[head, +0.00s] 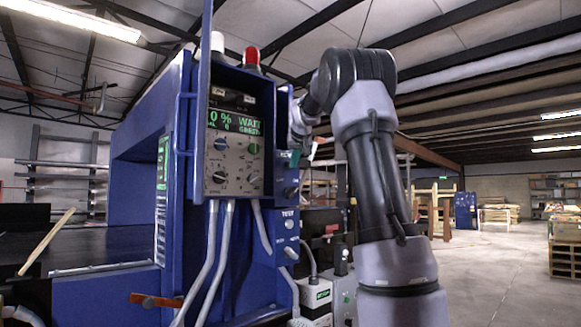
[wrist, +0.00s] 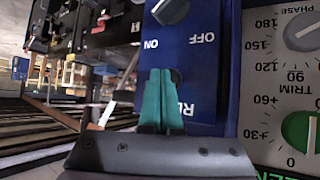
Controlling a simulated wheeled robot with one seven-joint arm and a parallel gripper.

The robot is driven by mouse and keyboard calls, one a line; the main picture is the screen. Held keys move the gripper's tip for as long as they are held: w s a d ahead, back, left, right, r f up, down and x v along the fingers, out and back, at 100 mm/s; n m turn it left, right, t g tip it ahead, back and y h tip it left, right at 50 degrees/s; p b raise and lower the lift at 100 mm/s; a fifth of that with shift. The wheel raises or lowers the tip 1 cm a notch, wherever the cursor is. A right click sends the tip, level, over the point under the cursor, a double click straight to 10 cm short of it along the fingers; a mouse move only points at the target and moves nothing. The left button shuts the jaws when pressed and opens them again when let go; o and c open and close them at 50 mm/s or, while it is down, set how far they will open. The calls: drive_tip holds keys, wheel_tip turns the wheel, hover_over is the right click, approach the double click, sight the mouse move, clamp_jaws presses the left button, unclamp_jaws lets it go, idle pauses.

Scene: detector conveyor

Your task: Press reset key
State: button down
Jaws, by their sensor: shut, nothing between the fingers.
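The blue switch panel (wrist: 205,60) fills the middle of the wrist view. A label starting with "RE" (wrist: 186,108) is partly covered by my fingers. A small dark round part (wrist: 177,75) shows just beside the fingertips; it may be the reset key, and I cannot tell whether they touch it. My gripper (wrist: 161,75) is shut, its teal fingers together and empty, pointing at the panel. In the head view my gripper (head: 294,158) is at the right side of the blue detector cabinet (head: 182,120), its tips mostly hidden.
The grey dial panel (head: 234,155) carries several knobs under a green display reading "0 %" and "WAIT". Grey cables (head: 215,265) hang below. A red lamp (head: 251,56) tops the cabinet. Open floor (head: 500,270) is at right.

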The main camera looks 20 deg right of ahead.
idle(0.5)
drive_tip(key=shift+s+d, duration=0.25)
drive_tip(key=shift+s, duration=0.5)
drive_tip(key=shift+s+d, duration=0.3)
drive_tip(key=shift+s, duration=0.5)
drive_tip(key=shift+s+d, duration=0.25)
drive_tip(key=shift+s, duration=0.5)
drive_tip(key=shift+s+d, duration=0.3)
drive_tip(key=shift+s, duration=0.5)
